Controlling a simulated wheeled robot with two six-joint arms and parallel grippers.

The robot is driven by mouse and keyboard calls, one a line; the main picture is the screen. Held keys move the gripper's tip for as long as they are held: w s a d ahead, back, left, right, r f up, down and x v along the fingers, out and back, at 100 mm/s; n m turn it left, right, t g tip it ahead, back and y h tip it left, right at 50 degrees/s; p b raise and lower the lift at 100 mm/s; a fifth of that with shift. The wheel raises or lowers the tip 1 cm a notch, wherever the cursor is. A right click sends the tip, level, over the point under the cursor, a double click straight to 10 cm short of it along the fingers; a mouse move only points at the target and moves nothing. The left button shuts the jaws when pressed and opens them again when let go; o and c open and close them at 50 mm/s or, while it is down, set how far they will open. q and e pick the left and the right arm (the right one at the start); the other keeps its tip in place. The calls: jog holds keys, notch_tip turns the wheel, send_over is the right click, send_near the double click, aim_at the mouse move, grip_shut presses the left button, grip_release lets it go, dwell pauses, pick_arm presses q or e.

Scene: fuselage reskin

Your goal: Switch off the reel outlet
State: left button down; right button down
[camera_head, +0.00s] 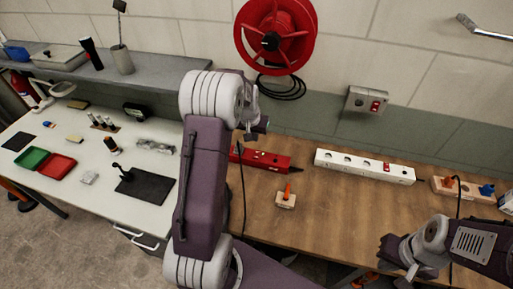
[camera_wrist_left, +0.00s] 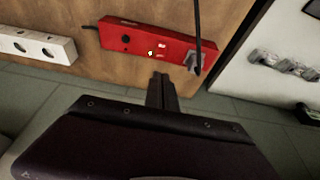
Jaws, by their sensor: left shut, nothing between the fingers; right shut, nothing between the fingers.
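A red cable reel (camera_head: 275,38) hangs on the wall, with a loop of black cable below it. A grey wall outlet box (camera_head: 357,100) with a red switch is on the wall to the right of the reel. The switch position is too small to tell. My left gripper (camera_head: 254,132) is shut and empty in front of the wall, just above the red power strip (camera_head: 262,159). In the left wrist view its fingertips (camera_wrist_left: 162,78) are beside the red strip (camera_wrist_left: 150,44), apparently apart from it. My right gripper (camera_head: 394,262) is shut and empty over the bench's front right.
A white power strip (camera_head: 365,166) lies on the wooden bench (camera_head: 340,215). A small block with an orange part (camera_head: 286,200) lies in front. A wooden block with plugs (camera_head: 463,188) is at the right.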

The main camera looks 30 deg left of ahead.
aim_at(256, 153)
pick_arm(q)
jog(key=x, duration=0.3)
jog(key=p+x, duration=0.1)
jog(key=x, duration=0.5)
jog(key=shift+s+d+f+p, duration=0.15)
jog(key=shift+s+f+p, duration=0.1)
jog(key=shift+f+p, duration=0.05)
jog(key=shift+f, duration=0.3)
jog(key=shift+s, duration=0.1)
jog(key=shift+f, duration=0.25)
jog(key=shift+r, duration=0.1)
jog(key=shift+s+d+b, duration=0.1)
jog(key=shift+s+b, duration=0.2)
jog(key=shift+s+d, duration=0.1)
jog(key=shift+s, duration=0.4)
